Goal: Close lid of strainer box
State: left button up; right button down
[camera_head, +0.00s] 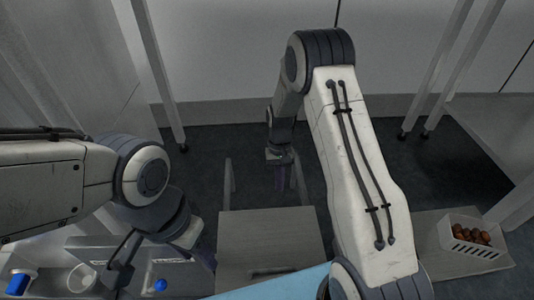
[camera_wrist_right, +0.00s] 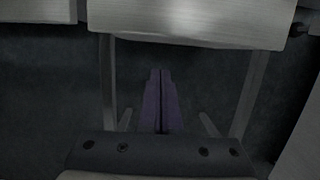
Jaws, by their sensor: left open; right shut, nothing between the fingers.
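A grey box-like unit (camera_head: 100,242) with pale labels stands at the lower left in the head view. It may be the strainer box, but I cannot tell which part is its lid. My left gripper (camera_head: 118,276) is over this unit, open, with its dark fingers pointing down; whether it touches anything is unclear. My right gripper (camera_head: 279,178) hangs far forward, beyond the wooden table. Its purple fingers are together and empty in the right wrist view (camera_wrist_right: 160,102).
Blue items (camera_head: 160,285) and a white cup (camera_head: 82,278) are by the grey unit. A wooden table (camera_head: 268,233) is in the middle. A slotted white basket (camera_head: 472,250) of brown dates (camera_head: 473,233) is at the right. My right arm crosses the centre.

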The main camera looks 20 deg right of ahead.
jog(key=w+r+p, duration=0.5)
jog(key=r+p, duration=0.1)
jog(key=r, duration=0.3)
jog(key=shift+d+p, duration=0.35)
jog(key=shift+d, duration=0.05)
